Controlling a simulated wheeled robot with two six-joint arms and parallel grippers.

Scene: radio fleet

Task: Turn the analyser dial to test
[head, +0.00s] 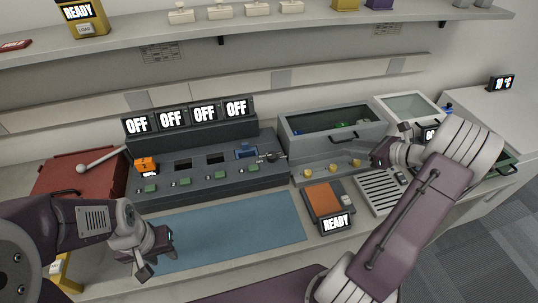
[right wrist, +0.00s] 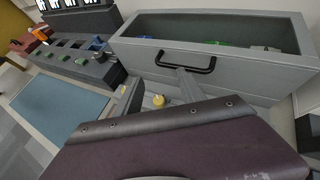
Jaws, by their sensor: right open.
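A dark dial with a pale pointer (head: 270,157) sits at the right end of the grey slotted bank (head: 215,188); it also shows in the right wrist view (right wrist: 98,43). I see no readable analyser or test label on it. My right gripper (head: 378,153) is open and empty, right of the dial, above the ledge with yellow knobs. In the right wrist view, its two fingers (right wrist: 158,90) stand apart, with a yellow knob (right wrist: 158,100) between them. My left gripper (head: 160,255) is low over the left end of the blue mat; its jaw opening is unclear.
The bank has several OFF displays (head: 188,117), an orange radio (head: 147,164) and a blue item (head: 246,152). A grey bin (head: 335,147) stands behind the yellow knobs. An orange-topped READY unit (head: 323,201) sits in front. The blue mat (head: 235,230) is mostly clear.

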